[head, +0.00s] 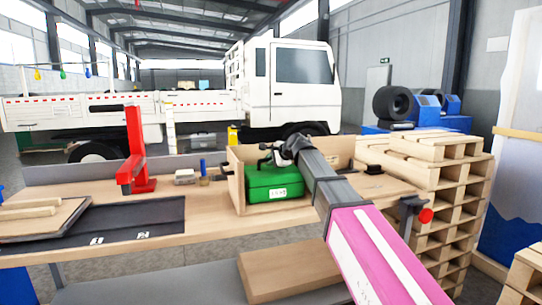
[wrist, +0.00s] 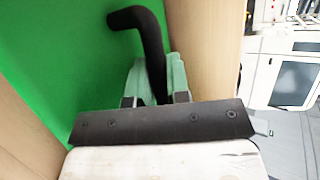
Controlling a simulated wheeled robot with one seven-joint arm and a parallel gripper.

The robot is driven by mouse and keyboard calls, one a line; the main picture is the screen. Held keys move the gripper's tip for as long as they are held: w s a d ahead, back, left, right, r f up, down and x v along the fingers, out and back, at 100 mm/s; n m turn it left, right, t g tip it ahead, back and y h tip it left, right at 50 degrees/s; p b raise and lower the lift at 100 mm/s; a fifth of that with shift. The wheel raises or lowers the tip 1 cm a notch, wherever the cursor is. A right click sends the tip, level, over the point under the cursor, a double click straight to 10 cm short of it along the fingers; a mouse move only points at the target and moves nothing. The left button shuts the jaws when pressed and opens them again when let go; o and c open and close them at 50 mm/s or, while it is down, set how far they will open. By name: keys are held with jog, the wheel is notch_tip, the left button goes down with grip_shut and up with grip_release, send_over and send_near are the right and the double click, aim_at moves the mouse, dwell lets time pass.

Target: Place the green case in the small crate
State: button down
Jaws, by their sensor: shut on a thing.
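The green case (head: 272,184) has a white label on its front. It is between the walls of the small wooden crate (head: 236,176) on the bench; I cannot tell whether it rests on the crate floor. My gripper (head: 270,157) is above the case, at its dark handle. In the wrist view my gripper (wrist: 157,78), with pale green fingers, is shut on the black bent handle (wrist: 143,18). The green case top (wrist: 70,60) lies beyond, and a wooden crate wall (wrist: 205,50) runs close beside the fingers.
A red press (head: 136,150) stands on the workbench (head: 190,225) left of the crate, with a black mat (head: 130,215) in front. Small items lie between press and crate. Stacked pallets (head: 440,180) stand at the right. A white truck (head: 290,85) is behind.

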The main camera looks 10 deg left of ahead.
dwell(0.3)
jog(key=c, duration=1.1)
grip_release()
jog(key=shift+f, duration=0.1)
jog(key=v, duration=1.2)
